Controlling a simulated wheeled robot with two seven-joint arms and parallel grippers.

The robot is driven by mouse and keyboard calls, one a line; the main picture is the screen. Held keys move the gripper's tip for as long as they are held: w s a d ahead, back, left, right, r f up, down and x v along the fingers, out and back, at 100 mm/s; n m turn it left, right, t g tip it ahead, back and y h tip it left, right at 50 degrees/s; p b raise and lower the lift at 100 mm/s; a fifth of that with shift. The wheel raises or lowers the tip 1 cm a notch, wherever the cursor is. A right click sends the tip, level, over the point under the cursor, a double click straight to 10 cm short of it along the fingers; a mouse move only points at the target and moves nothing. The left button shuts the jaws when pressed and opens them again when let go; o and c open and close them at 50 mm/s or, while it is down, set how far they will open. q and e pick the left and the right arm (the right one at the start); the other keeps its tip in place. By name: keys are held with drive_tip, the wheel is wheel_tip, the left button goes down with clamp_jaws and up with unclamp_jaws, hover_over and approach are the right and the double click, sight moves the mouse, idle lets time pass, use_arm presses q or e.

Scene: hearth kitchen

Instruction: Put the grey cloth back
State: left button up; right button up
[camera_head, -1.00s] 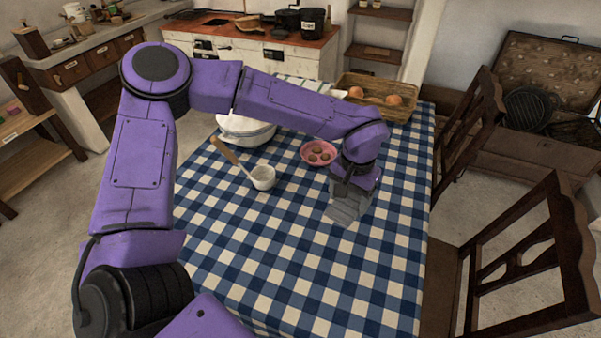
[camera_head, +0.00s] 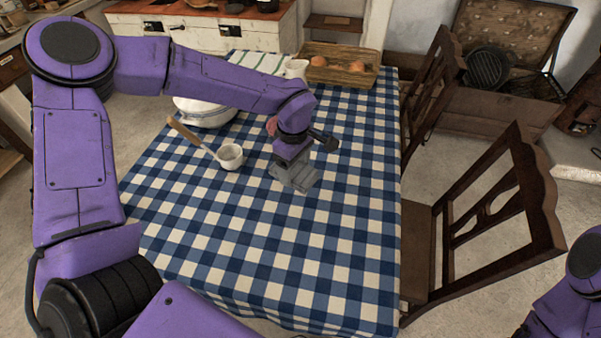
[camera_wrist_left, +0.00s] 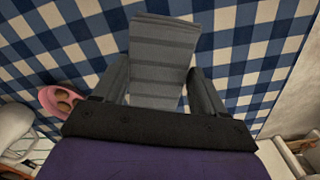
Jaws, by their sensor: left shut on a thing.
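The grey cloth (camera_head: 296,178) is a small folded striped piece above the blue-and-white checked tablecloth (camera_head: 300,240). My left gripper (camera_head: 291,158) is shut on it. In the left wrist view the folded cloth (camera_wrist_left: 163,50) sticks out between the two fingers of the left gripper (camera_wrist_left: 161,85). I cannot tell how high the cloth is above the table. My right gripper is out of view; only a purple part of my right arm shows at the lower right.
Chairs (camera_head: 490,215) line the right side. The front tablecloth is clear.

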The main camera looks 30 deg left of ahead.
sight(300, 166)
use_arm(q)
drive_tip(key=w+f, duration=0.2)
drive_tip(key=w+a+f, duration=0.1)
drive_tip(key=w+f, duration=0.2)
drive_tip(key=shift+a+f+p, duration=0.1)
drive_tip(key=shift+f+p, duration=0.2)
drive_tip(key=shift+f, duration=0.05)
drive_tip(key=f+p, duration=0.1)
drive_tip(key=f, duration=0.2)
drive_tip(key=shift+w+f, duration=0.2)
drive_tip(key=shift+f, duration=0.1)
drive_tip(key=shift+f, duration=0.15)
drive_tip(key=o, duration=0.9)
drive_tip(key=shift+o, duration=0.2)
